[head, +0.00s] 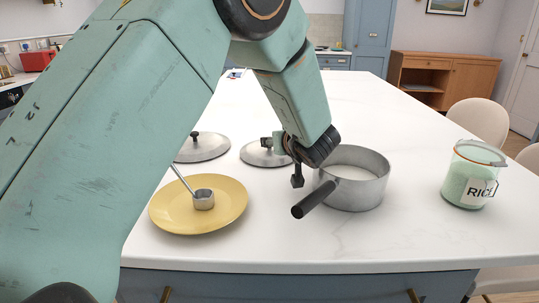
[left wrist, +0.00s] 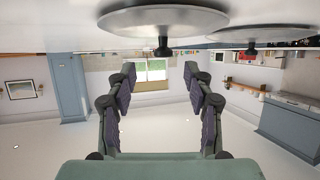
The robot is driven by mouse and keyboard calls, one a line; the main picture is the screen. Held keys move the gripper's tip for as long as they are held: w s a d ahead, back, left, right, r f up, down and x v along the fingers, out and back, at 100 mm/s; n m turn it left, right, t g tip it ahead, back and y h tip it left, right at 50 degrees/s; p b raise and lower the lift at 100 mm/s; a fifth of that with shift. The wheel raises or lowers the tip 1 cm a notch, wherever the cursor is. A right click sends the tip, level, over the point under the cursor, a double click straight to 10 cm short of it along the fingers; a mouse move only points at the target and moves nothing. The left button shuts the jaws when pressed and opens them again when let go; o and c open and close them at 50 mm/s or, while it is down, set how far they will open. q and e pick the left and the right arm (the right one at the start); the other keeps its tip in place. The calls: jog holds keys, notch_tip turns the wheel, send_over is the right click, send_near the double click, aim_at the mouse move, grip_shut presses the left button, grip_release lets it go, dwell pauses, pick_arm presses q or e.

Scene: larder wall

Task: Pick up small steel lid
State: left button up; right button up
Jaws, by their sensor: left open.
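The small steel lid (head: 256,158) lies flat on the white worktop, just beyond my left gripper (head: 283,161). The gripper partly hides its right side and knob in the head view. In the upside-down left wrist view the lid (left wrist: 162,17) is at the top centre, its dark knob pointing down in the picture. My left gripper (left wrist: 159,72) is open there, with nothing between its fingers. The lid appears apart from both fingers. A larger steel lid (head: 203,150) lies to the left; it also shows in the wrist view (left wrist: 265,33). My right gripper is out of view.
A steel saucepan (head: 355,190) with a black handle stands right of the gripper, handle towards the front. A yellow plate (head: 222,217) with a small metal ladle (head: 203,200) is front left. A rice jar (head: 468,180) stands at the right.

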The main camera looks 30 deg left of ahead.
aim_at(271, 150)
pick_arm(q)
jog(key=b+x, duration=0.2)
jog(key=x, duration=0.3)
jog(key=shift+a+f, duration=0.15)
jog(key=shift+a, duration=0.1)
jog(key=shift+w+a+f, duration=0.1)
jog(key=shift+w+a, duration=0.1)
jog(key=shift+a, duration=0.1)
jog(key=shift+s, duration=0.1)
jog(key=shift+d, duration=0.1)
jog(key=shift+c, duration=0.2)
jog(key=shift+c, duration=0.7)
jog(key=c, duration=0.5)
grip_shut()
